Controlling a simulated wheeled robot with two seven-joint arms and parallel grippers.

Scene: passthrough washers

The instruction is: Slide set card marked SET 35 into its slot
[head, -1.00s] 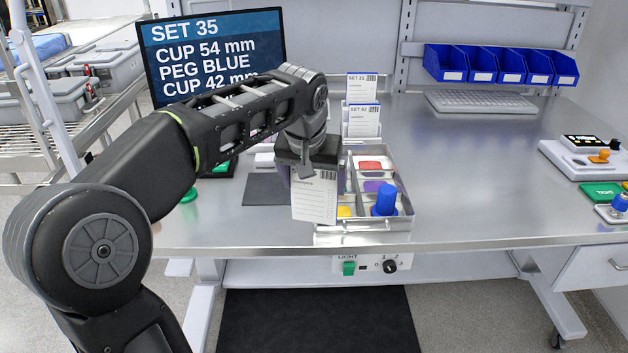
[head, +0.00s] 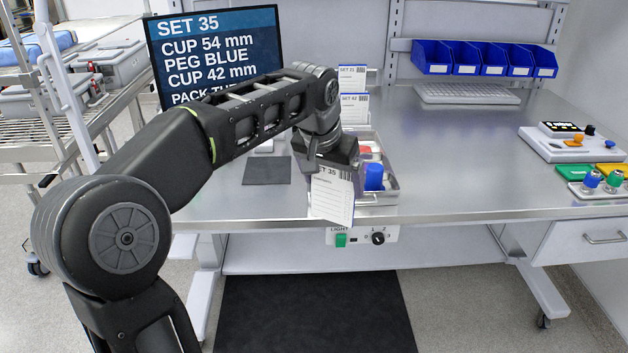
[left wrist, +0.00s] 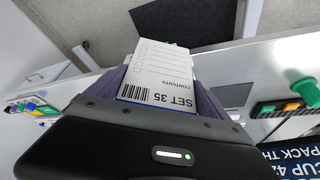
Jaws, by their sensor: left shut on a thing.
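My left gripper (head: 334,164) is shut on the set card (head: 333,200), a white card with a barcode and a blue edge. The card hangs below the fingers, slightly tilted, in front of the left part of the metal tray (head: 378,200). In the left wrist view the card (left wrist: 160,72) reads SET 35 and CONTENTS, and sits between the purplish fingers. Two other cards, SET 21 (head: 352,76) and another SET card (head: 354,105), stand upright behind the tray. The gripper and card hide part of the tray, and I cannot make out the slot. My right gripper is not in view.
A blue peg (head: 374,177) stands in the tray near a red piece (head: 365,151). The screen (head: 215,60) is at the back left. A dark mat (head: 267,171) lies left of the gripper. Blue bins (head: 485,58) hang behind; the bench's middle right is clear.

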